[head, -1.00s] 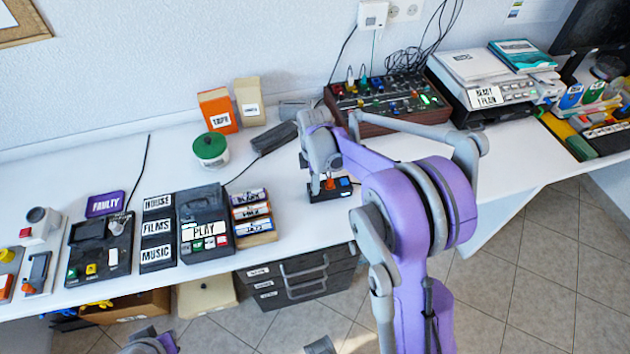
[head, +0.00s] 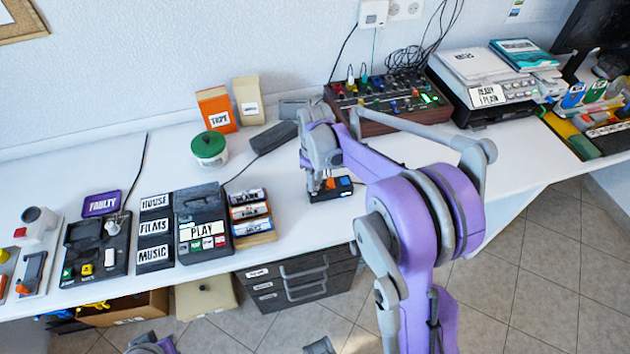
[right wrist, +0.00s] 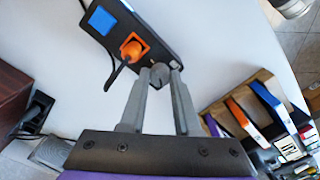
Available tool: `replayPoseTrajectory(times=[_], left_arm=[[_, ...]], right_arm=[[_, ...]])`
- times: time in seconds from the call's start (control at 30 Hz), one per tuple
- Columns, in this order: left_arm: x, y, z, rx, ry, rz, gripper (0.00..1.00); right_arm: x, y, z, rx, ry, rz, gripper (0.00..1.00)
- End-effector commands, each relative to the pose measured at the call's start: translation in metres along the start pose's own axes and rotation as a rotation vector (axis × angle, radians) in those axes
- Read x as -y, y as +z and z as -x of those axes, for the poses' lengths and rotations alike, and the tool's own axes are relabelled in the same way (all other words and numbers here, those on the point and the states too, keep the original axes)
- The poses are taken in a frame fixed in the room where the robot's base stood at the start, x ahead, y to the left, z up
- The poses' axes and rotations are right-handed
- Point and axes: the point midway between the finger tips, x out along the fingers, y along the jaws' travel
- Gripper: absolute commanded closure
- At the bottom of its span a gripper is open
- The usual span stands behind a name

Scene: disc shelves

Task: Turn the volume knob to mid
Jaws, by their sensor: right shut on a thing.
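A small black box (head: 342,187) sits on the white desk, with an orange part and a blue part on its top. In the right wrist view the box (right wrist: 106,42) runs diagonally, with the blue square (right wrist: 102,20), the orange piece (right wrist: 133,48) and a small grey knob (right wrist: 175,65) near its end. My right gripper (head: 316,190) is over the left end of the box. In the right wrist view its fingertips (right wrist: 162,69) are shut on the grey knob and partly cover it, so its pointer setting cannot be read. My left gripper cannot be made out.
Left of the box are labelled cassettes (head: 251,213), a player marked PLAY (head: 203,228) and a green-lidded tub (head: 209,149). A mixer with knobs and cables (head: 390,97) and a printer (head: 487,85) stand behind and right. Bare desk lies around the box.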

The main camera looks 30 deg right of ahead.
Motion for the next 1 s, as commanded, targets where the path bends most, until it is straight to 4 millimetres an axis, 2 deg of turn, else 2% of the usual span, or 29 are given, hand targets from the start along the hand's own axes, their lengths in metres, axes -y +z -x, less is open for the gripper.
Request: replayPoseTrajectory(times=[0.6, 1.0], left_arm=[[0.0000, 0.0050, -0.0080, 0.003, 0.000, 0.000, 1.00], [0.0000, 0.0065, -0.0106, 0.004, 0.000, 0.000, 1.00]], right_arm=[[-0.0003, 0.0003, -0.0007, 0.001, 0.000, -0.576, 1.00], [-0.0005, 0.0003, -0.0003, 0.000, 0.000, -0.837, 1.00]])
